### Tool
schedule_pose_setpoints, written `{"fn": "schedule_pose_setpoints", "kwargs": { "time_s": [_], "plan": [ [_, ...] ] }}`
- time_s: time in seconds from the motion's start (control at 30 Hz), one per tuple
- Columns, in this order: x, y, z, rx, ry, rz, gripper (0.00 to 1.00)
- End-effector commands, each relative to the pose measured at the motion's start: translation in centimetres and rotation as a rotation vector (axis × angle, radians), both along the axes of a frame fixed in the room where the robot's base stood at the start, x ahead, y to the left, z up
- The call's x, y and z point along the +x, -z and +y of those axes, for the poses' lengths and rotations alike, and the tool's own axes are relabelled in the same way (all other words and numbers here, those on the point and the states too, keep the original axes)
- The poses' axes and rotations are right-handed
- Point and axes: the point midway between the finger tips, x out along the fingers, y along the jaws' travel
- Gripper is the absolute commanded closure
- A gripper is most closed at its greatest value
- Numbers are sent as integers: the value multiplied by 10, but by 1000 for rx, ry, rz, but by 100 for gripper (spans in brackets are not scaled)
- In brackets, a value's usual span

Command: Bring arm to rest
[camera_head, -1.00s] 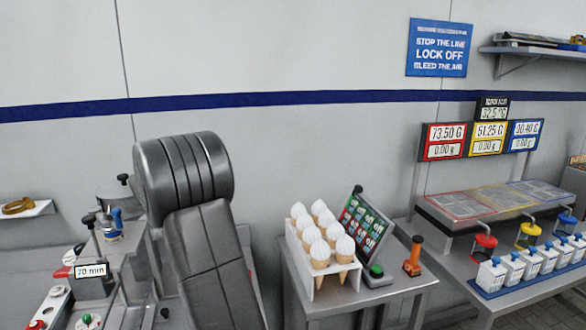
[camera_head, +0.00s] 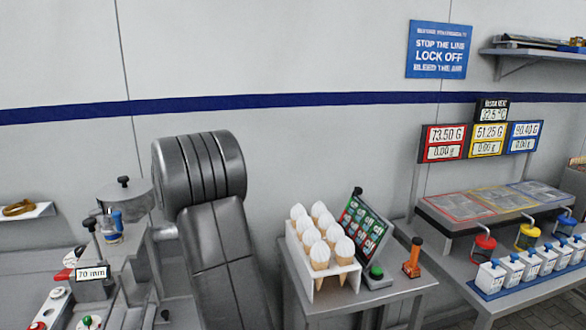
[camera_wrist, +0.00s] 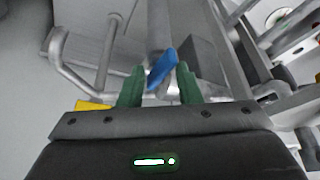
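My gripper (camera_wrist: 160,85) shows in the wrist view with its two green fingers apart. A blue piece (camera_wrist: 162,69) appears between and beyond the fingertips; I cannot tell whether it touches them. Nothing is clearly held. In the head view my dark grey arm (camera_head: 215,235) stands raised left of centre, and the gripper itself is not visible there.
At left is a machine with a "70 mm" sign (camera_head: 92,272). Scales and pump bottles stand at right.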

Motion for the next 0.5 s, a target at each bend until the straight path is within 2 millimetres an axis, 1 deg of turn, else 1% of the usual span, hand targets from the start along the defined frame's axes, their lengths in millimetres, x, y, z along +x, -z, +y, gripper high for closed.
{"fn": "schedule_pose_setpoints", "kwargs": {
  "time_s": [0.23, 0.5],
  "plan": [
    [1, 0, -1, 0, -99, 0, 69],
    [1, 0, -1, 0, -128, 0, 69]
  ]
}}
